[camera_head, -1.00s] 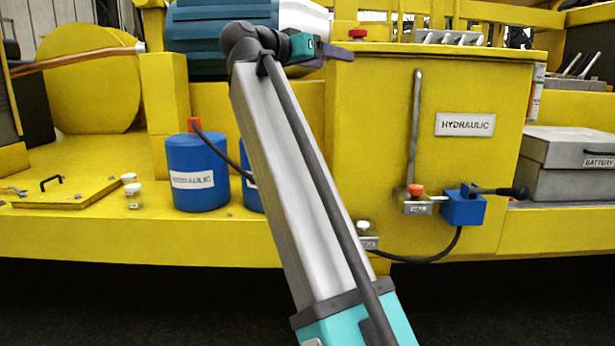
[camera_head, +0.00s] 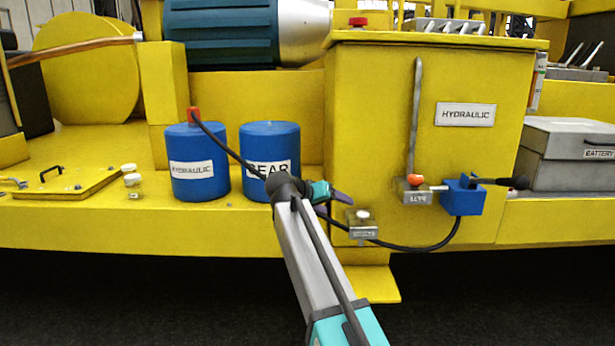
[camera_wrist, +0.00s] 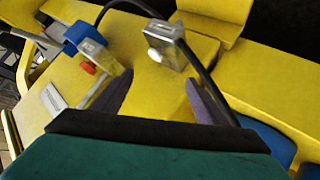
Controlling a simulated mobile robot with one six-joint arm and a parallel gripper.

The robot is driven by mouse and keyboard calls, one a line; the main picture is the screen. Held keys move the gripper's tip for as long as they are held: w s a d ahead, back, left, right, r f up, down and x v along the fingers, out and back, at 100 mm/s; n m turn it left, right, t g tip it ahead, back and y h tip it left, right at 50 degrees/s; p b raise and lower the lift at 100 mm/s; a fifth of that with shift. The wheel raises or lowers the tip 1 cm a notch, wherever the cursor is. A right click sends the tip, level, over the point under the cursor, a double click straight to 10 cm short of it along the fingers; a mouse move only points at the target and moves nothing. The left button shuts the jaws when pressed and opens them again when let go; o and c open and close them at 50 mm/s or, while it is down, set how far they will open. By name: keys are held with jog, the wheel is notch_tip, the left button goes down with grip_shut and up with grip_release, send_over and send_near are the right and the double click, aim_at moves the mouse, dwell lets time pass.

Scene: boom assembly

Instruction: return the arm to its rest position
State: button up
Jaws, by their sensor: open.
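My arm (camera_head: 318,245) rises from the bottom of the head view and folds at a dark elbow joint in front of the GEAR canister. My gripper (camera_head: 342,207) lies just right of that joint, pointing right, near the lower left of the yellow HYDRAULIC cabinet. In the wrist view my gripper (camera_wrist: 158,92) shows two purple fingers spread apart, with nothing held between them. A small metal block with a pale knob (camera_head: 362,225) sits just right of the fingers; it also shows beyond them in the wrist view (camera_wrist: 165,45). Contact with it cannot be told.
The blue HYDRAULIC canister (camera_head: 195,165) and GEAR canister (camera_head: 270,150) stand on the yellow deck. A black cable (camera_head: 420,248) runs to a blue block (camera_head: 462,197) beside an orange-knobbed valve (camera_head: 416,188). A battery box (camera_head: 570,165) stands right. The dark floor in front looks clear.

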jog(key=s+d+f+n+g+y, duration=0.1)
jog(key=s+d+f+g, duration=0.35)
jog(key=f, duration=1.05)
jog(key=s+d+f+n+y, duration=0.1)
jog(key=s+d+f, duration=0.1)
jog(key=s+f, duration=0.95)
jog(key=s+d+f+g+y, duration=0.1)
jog(key=s+d+f+g, duration=0.15)
jog(key=f, duration=1.65)
jog(key=s+d+f+g+y, duration=0.2)
jog(key=s+f+g, duration=0.1)
jog(key=s+f, duration=1.3)
jog(key=s+a+f+g+y, duration=0.1)
jog(key=s+f+g, duration=0.1)
jog(key=s, duration=1)
jog(key=s+f+g+y, duration=0.1)
jog(key=s+f, duration=0.3)
jog(key=s, duration=0.8)
jog(key=shift+s+a+f+g+y, duration=0.2)
jog(key=shift+a+g+y, duration=0.2)
jog(key=shift+y, duration=0.3)
jog(key=shift+w, duration=0.1)
jog(key=shift+c, duration=0.3)
